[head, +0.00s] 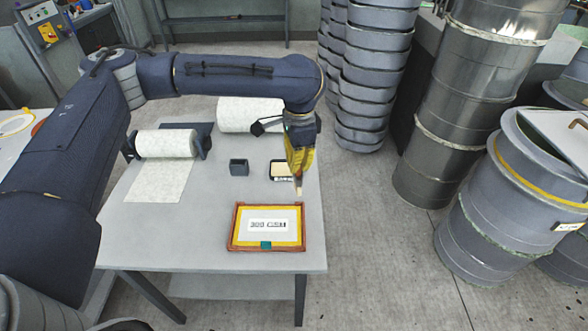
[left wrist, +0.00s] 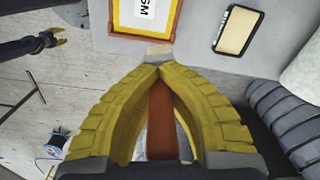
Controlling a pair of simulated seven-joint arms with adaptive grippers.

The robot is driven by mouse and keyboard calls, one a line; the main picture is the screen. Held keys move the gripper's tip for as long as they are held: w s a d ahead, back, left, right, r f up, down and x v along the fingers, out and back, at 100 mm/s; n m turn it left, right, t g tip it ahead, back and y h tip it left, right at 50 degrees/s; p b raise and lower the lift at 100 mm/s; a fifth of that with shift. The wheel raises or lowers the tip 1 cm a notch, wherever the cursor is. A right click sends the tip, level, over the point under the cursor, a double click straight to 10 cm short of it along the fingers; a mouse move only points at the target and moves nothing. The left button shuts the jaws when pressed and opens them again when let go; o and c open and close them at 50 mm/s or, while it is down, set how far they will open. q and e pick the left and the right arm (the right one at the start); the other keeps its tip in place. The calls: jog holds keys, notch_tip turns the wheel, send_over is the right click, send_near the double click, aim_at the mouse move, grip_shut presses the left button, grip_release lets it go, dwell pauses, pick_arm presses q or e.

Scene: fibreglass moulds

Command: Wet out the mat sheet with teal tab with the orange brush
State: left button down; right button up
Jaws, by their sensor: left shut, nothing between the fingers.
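The mat sheet (head: 286,236) is white with a printed GSM label and lies in a red-brown, yellow-lined frame (head: 231,238) near the table's front. Its teal tab (head: 266,245) is at the front edge. The mat's end also shows at the top of the left wrist view (left wrist: 163,22). My left gripper (head: 299,176) is shut above the table, just behind the frame. The orange brush (left wrist: 162,120) lines up with the yellow fingers (left wrist: 158,68), its pale bristles (head: 299,191) beyond their tips. The fingers hide part of it. A small yellow-tipped gripper, apparently my right (left wrist: 55,36), shows far off.
A black-rimmed tray with a cream filling (head: 281,178) sits behind the frame. A dark square cup (head: 239,167) stands left of it. White rolls (head: 165,144) lie at the back. Metal drums (head: 505,205) stand right of the table. The table's front left is clear.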

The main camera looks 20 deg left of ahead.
aim_at(298, 176)
pick_arm(q)
jog(key=m, duration=0.3)
jog(key=shift+w+f, duration=0.1)
jog(key=shift+f, duration=2.4)
jog(key=shift+w, duration=0.1)
